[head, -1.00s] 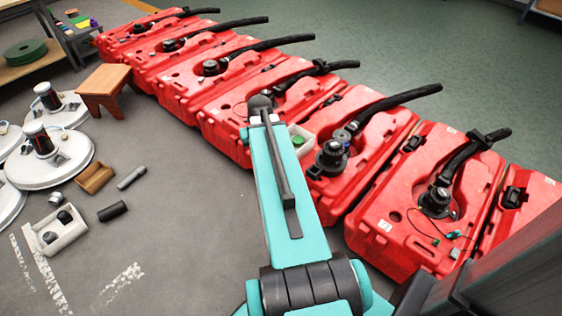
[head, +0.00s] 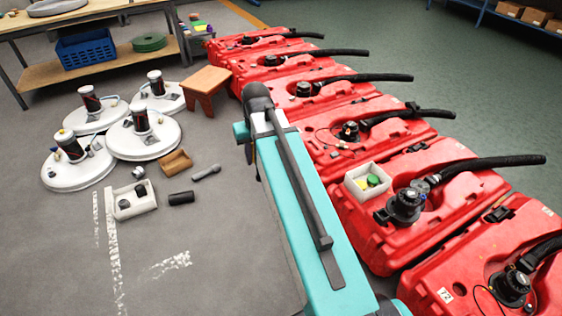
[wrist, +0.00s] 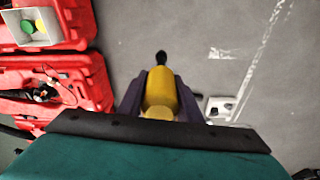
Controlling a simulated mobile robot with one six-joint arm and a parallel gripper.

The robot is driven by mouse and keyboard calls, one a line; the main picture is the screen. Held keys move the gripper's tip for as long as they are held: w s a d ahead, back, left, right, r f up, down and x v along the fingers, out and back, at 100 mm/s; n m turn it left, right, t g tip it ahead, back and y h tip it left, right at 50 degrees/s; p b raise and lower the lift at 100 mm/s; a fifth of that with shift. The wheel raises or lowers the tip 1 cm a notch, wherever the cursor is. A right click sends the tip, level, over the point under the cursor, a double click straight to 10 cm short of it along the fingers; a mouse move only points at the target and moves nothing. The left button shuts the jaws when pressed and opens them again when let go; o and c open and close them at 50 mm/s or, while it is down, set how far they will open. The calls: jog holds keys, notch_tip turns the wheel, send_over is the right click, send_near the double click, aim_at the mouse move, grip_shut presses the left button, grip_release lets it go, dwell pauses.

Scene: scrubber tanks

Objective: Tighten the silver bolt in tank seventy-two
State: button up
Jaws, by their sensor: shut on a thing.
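My gripper (wrist: 160,98) shows in the wrist view, with its dark fingers shut on a thick yellow tool (wrist: 161,88). A dark tip sticks out past the yellow part, over grey floor. In the head view my arm hides the gripper. The red tank marked 72 (head: 462,308) is at the bottom right of the head view, partly cut off by the frame, with a black cap and hose on it. I cannot make out a silver bolt on it. My gripper is apart from the tanks, which lie to the left in the wrist view.
More red tanks (head: 345,128) stand in a row toward the back. A white box (head: 354,190) with green and yellow things sits on one. White round lids (head: 80,172), a wooden stool (head: 203,82) and a floor tray (head: 143,203) are at left. Grey floor is free in front.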

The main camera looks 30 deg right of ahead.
jog(key=a+r+n, duration=0.1)
jog(key=a+r, duration=0.5)
jog(key=a, duration=0.5)
jog(key=shift+w+n, duration=0.3)
jog(key=shift+w, duration=0.1)
jog(key=shift+d, duration=0.15)
jog(key=shift+s, duration=0.2)
